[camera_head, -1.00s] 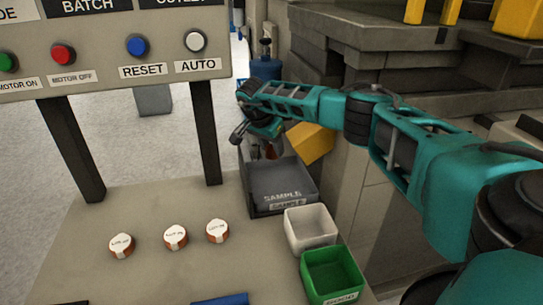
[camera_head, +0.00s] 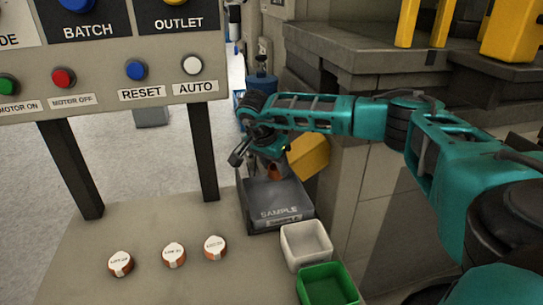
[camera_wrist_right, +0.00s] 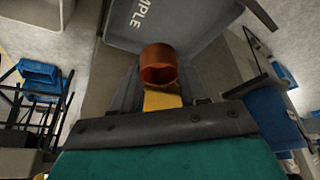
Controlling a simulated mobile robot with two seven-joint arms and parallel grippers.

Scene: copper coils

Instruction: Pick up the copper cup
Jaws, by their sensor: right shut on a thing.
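The copper cup (camera_wrist_right: 158,66) is an orange-brown, open cylinder. In the right wrist view it sits at the fingers of my right gripper (camera_wrist_right: 158,92), its open end facing the camera. In the head view my right gripper (camera_head: 270,163) is at the back of the grey sample tray, shut on the cup. Only a small copper patch of the cup (camera_head: 273,173) shows there, mostly hidden by the gripper. From these views I cannot tell whether the cup touches the tray. My left gripper is not in view.
The grey SAMPLE tray (camera_head: 280,213) also shows in the wrist view (camera_wrist_right: 185,28). A white bin (camera_head: 306,246) and a green bin (camera_head: 327,287) stand in front of it. Three white-topped copper coils (camera_head: 174,255) stand on the table. A button panel (camera_head: 110,95) rises at the left.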

